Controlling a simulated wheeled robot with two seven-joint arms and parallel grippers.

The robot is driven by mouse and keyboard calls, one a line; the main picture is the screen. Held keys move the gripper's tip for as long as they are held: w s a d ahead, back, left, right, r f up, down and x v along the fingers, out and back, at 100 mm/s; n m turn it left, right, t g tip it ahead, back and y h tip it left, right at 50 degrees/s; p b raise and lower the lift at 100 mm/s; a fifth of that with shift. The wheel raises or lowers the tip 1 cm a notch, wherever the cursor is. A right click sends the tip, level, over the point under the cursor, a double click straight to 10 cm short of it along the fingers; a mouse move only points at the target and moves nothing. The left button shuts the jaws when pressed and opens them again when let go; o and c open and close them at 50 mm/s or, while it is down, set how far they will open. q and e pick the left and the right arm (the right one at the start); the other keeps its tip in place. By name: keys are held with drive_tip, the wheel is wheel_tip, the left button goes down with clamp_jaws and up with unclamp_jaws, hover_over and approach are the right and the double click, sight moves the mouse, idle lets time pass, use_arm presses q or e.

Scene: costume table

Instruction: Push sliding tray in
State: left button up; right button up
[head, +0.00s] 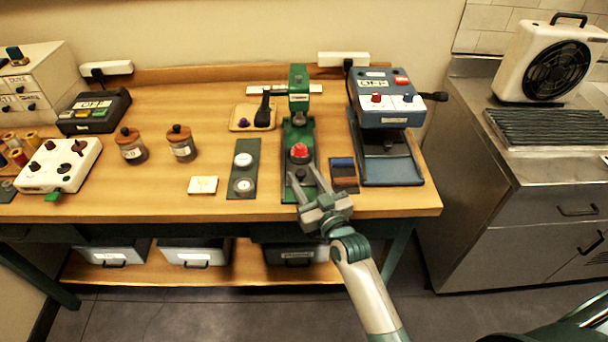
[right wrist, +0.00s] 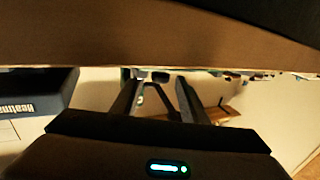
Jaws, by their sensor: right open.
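A green press (head: 299,88) stands on the wooden table. Its long green base runs toward the front edge, and the sliding tray (head: 300,162) lies along it, carrying a red round piece (head: 300,151) in front of the press head. My right gripper (head: 302,170) is open, its two fingers apart over the front part of the tray, partly hiding it. I cannot tell whether they touch it. In the right wrist view the open fingers (right wrist: 156,88) show with nothing clearly between them. My left gripper is not in view.
A blue heat machine (head: 388,105) stands right of the press, with a small dark swatch holder (head: 344,172) between. A green plate with two round pieces (head: 243,168) lies left of the press. A white card pad (head: 203,185) and two jars (head: 181,143) stand farther left.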

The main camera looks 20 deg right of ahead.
sight(304, 165)
drive_tip(key=shift+w, duration=0.15)
clamp_jaws()
drive_tip(key=shift+w+d+b, duration=0.15)
drive_tip(key=shift+w+d, duration=0.05)
drive_tip(key=shift+w, duration=0.6)
drive_tip(key=shift+w+d+b, duration=0.1)
drive_tip(key=shift+w+d, duration=0.1)
drive_tip(key=shift+w, duration=0.55)
drive_tip(key=shift+w+d+b, duration=0.15)
drive_tip(key=shift+w+d, duration=0.05)
drive_tip(key=shift+w, duration=0.6)
drive_tip(key=shift+s, duration=0.1)
unclamp_jaws()
